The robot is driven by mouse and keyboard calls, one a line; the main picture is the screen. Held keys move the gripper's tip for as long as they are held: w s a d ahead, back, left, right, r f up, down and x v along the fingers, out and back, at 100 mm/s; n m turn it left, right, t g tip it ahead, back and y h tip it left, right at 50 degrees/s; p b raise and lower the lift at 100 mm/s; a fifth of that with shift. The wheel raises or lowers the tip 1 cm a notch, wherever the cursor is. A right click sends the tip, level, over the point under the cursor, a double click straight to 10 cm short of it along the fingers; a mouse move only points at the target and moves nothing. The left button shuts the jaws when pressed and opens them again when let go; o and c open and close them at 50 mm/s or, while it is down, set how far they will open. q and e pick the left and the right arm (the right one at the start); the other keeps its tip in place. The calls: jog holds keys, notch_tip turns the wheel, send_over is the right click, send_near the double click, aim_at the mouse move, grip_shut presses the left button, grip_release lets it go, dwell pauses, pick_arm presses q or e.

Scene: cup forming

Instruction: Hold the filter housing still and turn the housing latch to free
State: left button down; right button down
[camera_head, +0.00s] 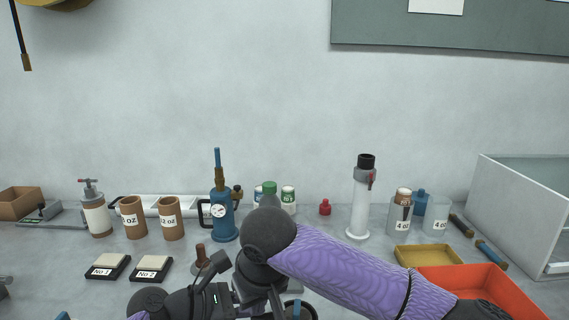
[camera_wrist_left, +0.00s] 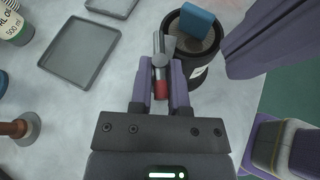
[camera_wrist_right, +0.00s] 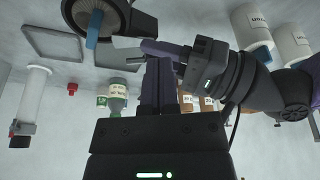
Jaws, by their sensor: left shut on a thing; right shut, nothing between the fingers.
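A dark round pot with a pale inside, apparently the filter housing (camera_wrist_left: 200,70), stands beside my left fingers in the left wrist view. A blue tab (camera_wrist_left: 197,20) crosses its top. A grey metal lever with a red end (camera_wrist_left: 161,88) sits at its side, and my left gripper (camera_wrist_left: 161,68) is shut on it. Which part is the latch I cannot tell. The housing also shows in the right wrist view (camera_wrist_right: 112,20). My right gripper (camera_wrist_right: 155,62) is shut and empty, a little apart from the housing. In the head view my right arm largely hides the work.
Grey trays (camera_wrist_left: 80,52) lie beside the housing. A white tube with a red lever (camera_head: 361,205), a blue gauge device (camera_head: 222,222) and bottles stand along the back. A yellow tray (camera_head: 428,256) and an orange tray (camera_head: 480,285) lie at right. A wooden-handled tool (camera_wrist_left: 18,128) stands at left.

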notch_tip(320, 180, down, 3)
jog(key=shift+w+a, duration=0.1)
jog(key=shift+w, duration=0.6)
dwell(0.9)
jog(key=shift+d, duration=0.45)
jog(key=shift+w+d, duration=0.55)
jog(key=shift+d, duration=0.1)
jog(key=shift+w, duration=0.1)
jog(key=shift+d, duration=0.15)
dwell(0.4)
